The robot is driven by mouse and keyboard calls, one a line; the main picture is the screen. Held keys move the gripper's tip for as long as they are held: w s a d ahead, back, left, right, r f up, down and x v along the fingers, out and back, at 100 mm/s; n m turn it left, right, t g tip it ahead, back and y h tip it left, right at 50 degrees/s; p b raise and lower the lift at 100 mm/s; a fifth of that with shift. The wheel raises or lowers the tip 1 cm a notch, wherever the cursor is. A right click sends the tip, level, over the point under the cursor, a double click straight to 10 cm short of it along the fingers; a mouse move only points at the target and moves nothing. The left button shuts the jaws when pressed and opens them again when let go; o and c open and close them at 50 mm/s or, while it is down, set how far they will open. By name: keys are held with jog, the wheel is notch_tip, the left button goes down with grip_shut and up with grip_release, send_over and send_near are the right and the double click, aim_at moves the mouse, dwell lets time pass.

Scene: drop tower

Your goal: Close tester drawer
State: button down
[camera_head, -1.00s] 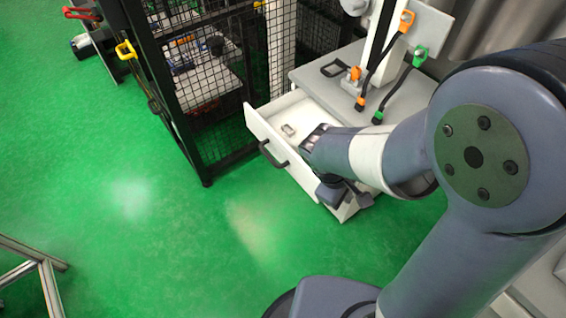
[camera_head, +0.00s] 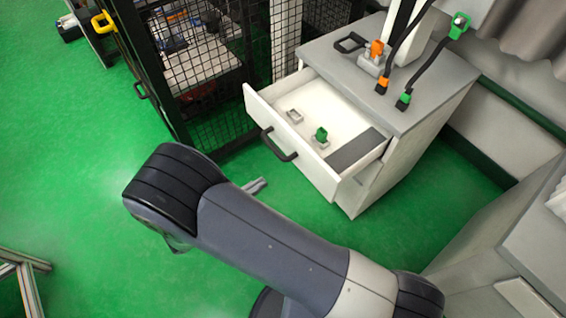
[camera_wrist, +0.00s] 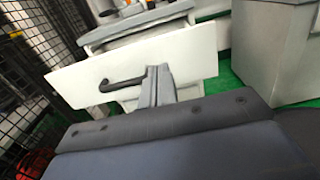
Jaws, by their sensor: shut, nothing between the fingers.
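The tester drawer (camera_head: 320,167) stands pulled out of the white and grey cabinet (camera_head: 395,95), with its open top showing. Its dark handle (camera_head: 278,146) is on the white front panel. In the wrist view the drawer front (camera_wrist: 190,60) spans the upper middle, with the handle (camera_wrist: 122,82) just left of my fingers. My gripper (camera_wrist: 158,75) is shut and empty, pointing at the drawer front. In the head view my gripper's tip (camera_head: 258,185) shows in front of the panel, below the handle, partly hidden by my arm. I cannot tell whether it touches the panel.
A small green part (camera_head: 321,135), a small grey part (camera_head: 294,116) and a dark grey pad (camera_head: 356,149) lie in the drawer. A black mesh cage (camera_head: 205,75) stands close to the left. Orange and green connectors sit on the cabinet top. Green floor (camera_head: 70,150) is free at left.

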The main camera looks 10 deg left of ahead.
aim_at(309, 153)
jog(key=x, duration=1.3)
jog(key=shift+w+d, duration=0.15)
jog(key=shift+d, duration=0.15)
jog(key=shift+w+d, duration=0.1)
jog(key=b+x, duration=0.2)
jog(key=x, duration=1.6)
